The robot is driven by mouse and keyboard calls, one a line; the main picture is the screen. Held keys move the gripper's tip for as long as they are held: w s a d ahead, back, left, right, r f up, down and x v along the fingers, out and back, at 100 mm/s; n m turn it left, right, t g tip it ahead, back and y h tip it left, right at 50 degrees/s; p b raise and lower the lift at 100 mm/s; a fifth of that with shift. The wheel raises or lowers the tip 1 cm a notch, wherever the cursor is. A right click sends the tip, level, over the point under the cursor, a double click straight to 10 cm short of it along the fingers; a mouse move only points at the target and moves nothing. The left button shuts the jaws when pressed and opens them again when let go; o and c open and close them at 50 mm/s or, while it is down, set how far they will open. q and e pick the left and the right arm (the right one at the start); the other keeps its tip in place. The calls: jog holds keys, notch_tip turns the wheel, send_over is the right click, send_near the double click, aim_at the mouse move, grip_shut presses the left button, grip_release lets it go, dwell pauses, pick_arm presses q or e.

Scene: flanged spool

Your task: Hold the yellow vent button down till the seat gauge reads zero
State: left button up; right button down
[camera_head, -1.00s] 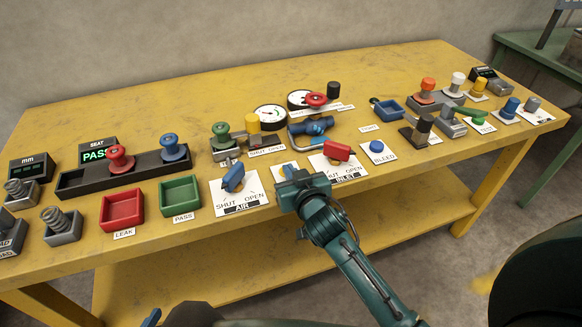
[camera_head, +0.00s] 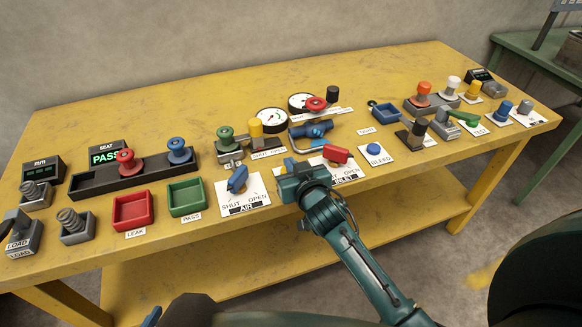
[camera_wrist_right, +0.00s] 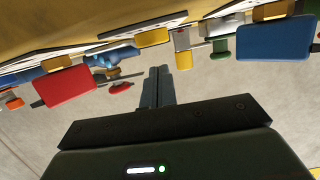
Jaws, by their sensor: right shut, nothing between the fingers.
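A yellow knob (camera_head: 255,128) stands behind the blue AIR lever (camera_head: 238,180), beside a dial gauge (camera_head: 272,120). Another yellow-topped button (camera_head: 472,90) stands at the right back. I cannot read which one is marked vent. The SEAT display (camera_head: 107,154) reads PASS at the left; the dials' values are too small to read. My right gripper (camera_head: 298,174) is over the front of the bench, between the AIR lever and the red INLET lever (camera_head: 336,153). Its fingers (camera_wrist_right: 158,88) are shut and empty in the wrist view, apart from the yellow parts (camera_wrist_right: 182,59). My left gripper is out of view.
A blue BLEED button (camera_head: 376,151) lies right of the red lever. A red LEAK tray (camera_head: 132,211) and green PASS tray (camera_head: 187,197) stand at the front left. The yellow bench (camera_head: 180,103) is clear along the back left.

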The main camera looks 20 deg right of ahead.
jog(key=b+v, duration=0.1)
jog(key=v, duration=0.1)
jog(key=shift+s+r, duration=0.2)
jog(key=shift+s, duration=0.2)
jog(key=v, duration=0.7)
jog(key=shift+r, duration=0.25)
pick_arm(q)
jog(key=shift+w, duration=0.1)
pick_arm(e)
jog(key=shift+d, duration=0.1)
pick_arm(q)
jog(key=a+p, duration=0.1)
jog(key=p, duration=0.3)
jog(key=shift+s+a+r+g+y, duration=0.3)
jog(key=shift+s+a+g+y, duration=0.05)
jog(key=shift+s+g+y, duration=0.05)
pick_arm(e)
jog(key=s+a+f+n+g+y, duration=0.1)
jog(key=s+f+g, duration=0.1)
jog(key=s+f, duration=0.2)
jog(key=s+a+f+n+g+y, duration=0.1)
jog(key=s+f, duration=0.4)
jog(key=s, duration=0.6)
jog(key=shift+s+a+f+n+g+y, duration=0.35)
jog(key=shift+a+g, duration=0.25)
jog(key=shift+g, duration=0.2)
